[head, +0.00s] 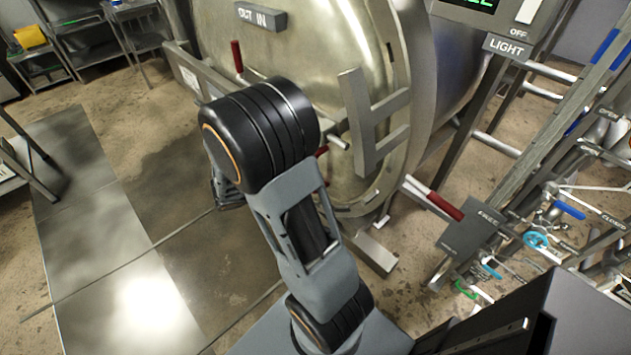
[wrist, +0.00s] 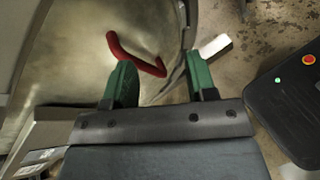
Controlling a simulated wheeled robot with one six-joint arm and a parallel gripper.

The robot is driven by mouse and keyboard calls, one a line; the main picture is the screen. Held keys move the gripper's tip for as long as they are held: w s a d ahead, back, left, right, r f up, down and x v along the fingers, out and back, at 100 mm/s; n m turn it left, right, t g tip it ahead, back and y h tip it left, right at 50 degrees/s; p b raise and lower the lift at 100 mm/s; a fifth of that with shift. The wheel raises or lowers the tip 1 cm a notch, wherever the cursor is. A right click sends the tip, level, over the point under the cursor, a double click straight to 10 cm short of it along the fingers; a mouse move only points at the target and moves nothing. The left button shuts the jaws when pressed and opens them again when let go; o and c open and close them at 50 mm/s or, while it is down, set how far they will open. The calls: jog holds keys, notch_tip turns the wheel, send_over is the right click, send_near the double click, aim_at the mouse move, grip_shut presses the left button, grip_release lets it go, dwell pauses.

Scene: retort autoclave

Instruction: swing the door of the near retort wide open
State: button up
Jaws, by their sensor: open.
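The near retort's round steel door (head: 325,45) fills the top middle of the head view and stands against the vessel body (head: 455,70). I cannot tell whether it is slightly ajar. A bent red handle (wrist: 118,48) shows against pale metal in the wrist view. My gripper (wrist: 157,62) is open, its two green fingers apart. The handle's lower end appears between the fingertips or just beyond them, and I see no grip on it. In the head view my arm hides most of the gripper. A red grip (head: 237,56) stands at the door's left side.
A red-and-white lever (head: 436,198) sticks out right of the door, near a grey sign box (head: 470,235). A rack of pipes and valves (head: 560,215) crowds the right. Shelves (head: 95,45) stand at the back left.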

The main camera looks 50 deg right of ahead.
jog(key=w+d+f+n+t+h+b, duration=0.2)
jog(key=w+f+n+t+h, duration=0.1)
jog(key=f+n, duration=0.3)
jog(key=w+d+f+n+t+h+b, duration=0.1)
jog(key=w+f+n+t+h+b, duration=0.2)
jog(key=f, duration=0.4)
jog(key=w+d+y+p, duration=0.1)
jog(key=d, duration=1.2)
jog(key=shift+w+d+f+n+p, duration=0.2)
jog(key=shift+w+d+n+p, duration=0.1)
jog(key=shift+w+n, duration=0.1)
grip_shut()
